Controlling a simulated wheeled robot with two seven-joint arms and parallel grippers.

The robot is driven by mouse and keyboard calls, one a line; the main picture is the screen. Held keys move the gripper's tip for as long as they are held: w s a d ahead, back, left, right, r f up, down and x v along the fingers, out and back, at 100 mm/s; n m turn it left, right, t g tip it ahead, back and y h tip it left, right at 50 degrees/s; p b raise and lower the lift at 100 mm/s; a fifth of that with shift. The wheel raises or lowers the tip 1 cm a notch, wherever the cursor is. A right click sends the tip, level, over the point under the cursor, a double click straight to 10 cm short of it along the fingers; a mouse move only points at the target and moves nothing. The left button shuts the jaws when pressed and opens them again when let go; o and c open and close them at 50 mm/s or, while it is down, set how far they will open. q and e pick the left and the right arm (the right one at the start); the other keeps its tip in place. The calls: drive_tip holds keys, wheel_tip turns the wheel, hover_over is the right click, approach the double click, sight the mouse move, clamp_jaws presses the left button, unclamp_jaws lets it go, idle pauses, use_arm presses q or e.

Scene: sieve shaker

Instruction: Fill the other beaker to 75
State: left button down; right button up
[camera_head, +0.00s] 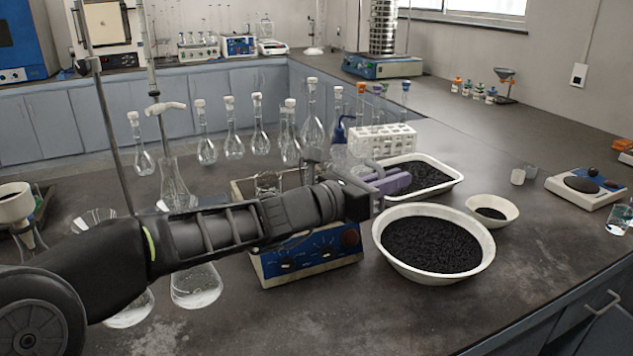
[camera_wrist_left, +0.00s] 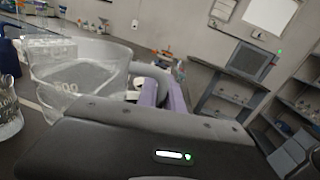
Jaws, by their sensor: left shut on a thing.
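My left gripper (camera_head: 395,181) reaches across the bench from the left, its purple fingers above the gap between the blue stirrer and the black-filled tray. In the left wrist view its purple fingers (camera_wrist_left: 166,100) are shut at the grey handle of a clear measuring beaker (camera_wrist_left: 75,75) marked 500. That beaker looks tilted in this view and is hard to make out in the head view. A glass beaker (camera_head: 268,183) stands on the blue stirrer (camera_head: 310,255), partly behind my arm. Another beaker (camera_head: 620,218) with some clear liquid stands at the right edge. My right gripper is not in view.
A white bowl (camera_head: 384,258) and a white tray (camera_head: 455,172) hold black granules. A small dish (camera_head: 512,212), a balance (camera_head: 590,187) and a white test-tube rack (camera_head: 380,140) stand nearby. Several glass flasks crowd the back left. The bench front right is clear.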

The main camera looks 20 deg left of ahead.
use_arm(q)
drive_tip(key=shift+s+d+f+m+b, duration=0.2)
drive_tip(key=shift+d+f+m+b, duration=0.1)
drive_tip(key=shift+f+m+b, duration=0.3)
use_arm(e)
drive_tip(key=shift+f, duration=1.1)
use_arm(q)
drive_tip(key=shift+r, duration=0.1)
